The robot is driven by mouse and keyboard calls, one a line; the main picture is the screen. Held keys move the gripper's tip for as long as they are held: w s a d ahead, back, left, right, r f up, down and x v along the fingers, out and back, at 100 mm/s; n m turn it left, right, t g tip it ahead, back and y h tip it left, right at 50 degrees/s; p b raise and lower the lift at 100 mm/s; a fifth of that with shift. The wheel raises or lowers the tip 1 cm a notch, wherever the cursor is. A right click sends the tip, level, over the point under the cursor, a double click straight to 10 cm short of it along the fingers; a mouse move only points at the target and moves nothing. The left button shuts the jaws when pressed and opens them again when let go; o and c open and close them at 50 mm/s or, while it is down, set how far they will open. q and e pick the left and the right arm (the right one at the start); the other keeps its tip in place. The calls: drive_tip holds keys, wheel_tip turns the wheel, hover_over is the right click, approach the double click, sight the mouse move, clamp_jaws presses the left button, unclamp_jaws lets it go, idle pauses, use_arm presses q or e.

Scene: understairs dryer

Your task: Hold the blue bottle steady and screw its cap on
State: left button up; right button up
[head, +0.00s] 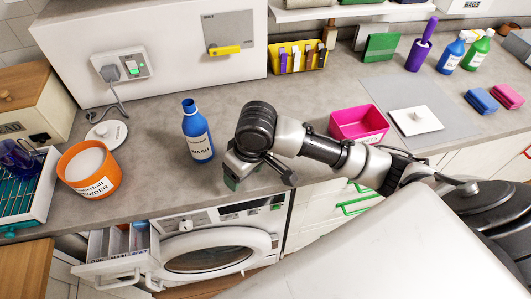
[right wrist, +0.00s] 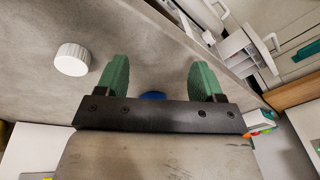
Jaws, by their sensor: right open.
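The blue bottle (head: 197,138), with a white label reading "WASH", stands upright on the grey worktop in the head view. No cap can be made out on its blue neck. My right gripper (head: 231,183) hangs just right of the bottle, near the worktop's front edge, apart from it. A white ribbed cap (right wrist: 72,60) lies on the worktop beyond the left finger. A blue patch (right wrist: 153,96) shows behind the gripper's bar, mostly hidden. My left gripper is out of view.
An orange powder tub (head: 91,180) stands left of the bottle, with a white round lid (head: 106,134) behind it. A pink bin (head: 358,123) is at right. Below the worktop, the washer's detergent drawer (head: 113,252) is pulled out. The worktop behind the bottle is clear.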

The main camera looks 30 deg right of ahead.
drive_tip(key=w+d+r+m+g+h, duration=0.1)
drive_tip(key=w+d+r+m+h, duration=0.1)
drive_tip(key=w+d+r, duration=0.4)
drive_tip(key=d+r+m, duration=0.1)
drive_tip(key=d, duration=0.2)
drive_tip(key=shift+m, duration=0.4)
wheel_tip(320, 180, down, 6)
drive_tip(key=shift+r, duration=0.25)
drive_tip(key=shift+s+a+f+p, duration=0.15)
drive_tip(key=shift+f+p, duration=0.2)
drive_tip(key=shift+f, duration=0.95)
drive_tip(key=shift+s+a+f+p, duration=0.15)
drive_tip(key=shift+f+p, duration=0.2)
drive_tip(key=shift+f, duration=0.95)
drive_tip(key=shift+d, duration=0.1)
